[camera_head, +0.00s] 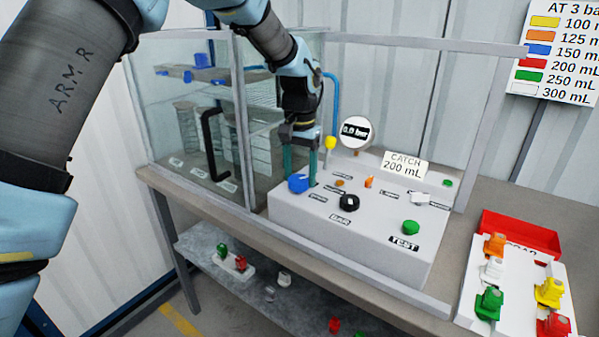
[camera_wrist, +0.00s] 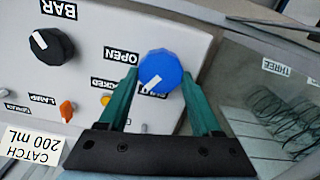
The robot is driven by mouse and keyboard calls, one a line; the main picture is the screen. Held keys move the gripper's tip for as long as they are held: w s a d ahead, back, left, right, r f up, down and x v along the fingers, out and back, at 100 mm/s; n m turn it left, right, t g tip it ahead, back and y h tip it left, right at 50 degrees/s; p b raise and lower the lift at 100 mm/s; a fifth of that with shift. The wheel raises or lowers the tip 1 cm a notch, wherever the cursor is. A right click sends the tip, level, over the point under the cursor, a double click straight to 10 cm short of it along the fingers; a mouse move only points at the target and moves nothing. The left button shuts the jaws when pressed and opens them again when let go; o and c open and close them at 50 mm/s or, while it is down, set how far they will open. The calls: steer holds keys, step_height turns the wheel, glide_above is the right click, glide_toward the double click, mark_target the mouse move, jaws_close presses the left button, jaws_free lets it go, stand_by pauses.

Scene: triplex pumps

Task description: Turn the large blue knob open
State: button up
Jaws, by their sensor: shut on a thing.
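The large blue knob (camera_head: 298,184) sits at the left end of the white control panel (camera_head: 375,235). In the wrist view the blue knob (camera_wrist: 161,72) is between my gripper's two green fingers, and its white pointer mark slants toward the lower left of that picture. My gripper (camera_head: 301,172) points down onto the knob; the wrist view shows my gripper (camera_wrist: 160,80) shut on its sides. The OPEN label (camera_wrist: 122,55) is left of the knob. Another label beside the knob is partly hidden by a finger.
A black knob (camera_head: 349,202), an orange switch (camera_head: 369,182) and a green button (camera_head: 411,227) share the panel. A gauge reading 0.0 bar (camera_head: 355,132) and a CATCH 200 mL sign (camera_head: 404,165) stand behind. A clear-walled cabinet (camera_head: 185,130) is at left.

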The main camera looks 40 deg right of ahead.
mark_target(301, 179)
steer(key=m+p, duration=0.1)
steer(key=m, duration=0.5)
steer(key=shift+s+r, duration=0.1)
steer(key=shift+s, duration=0.05)
steer(key=m+p, duration=0.1)
steer(key=m, duration=0.4)
steer(key=shift+s+m, duration=0.1)
steer(key=shift+m, duration=0.3)
steer(key=o, duration=1.4)
step_height(301, 179, up, 11)
steer(key=shift+f+b, duration=0.15)
steer(key=shift+b, duration=1)
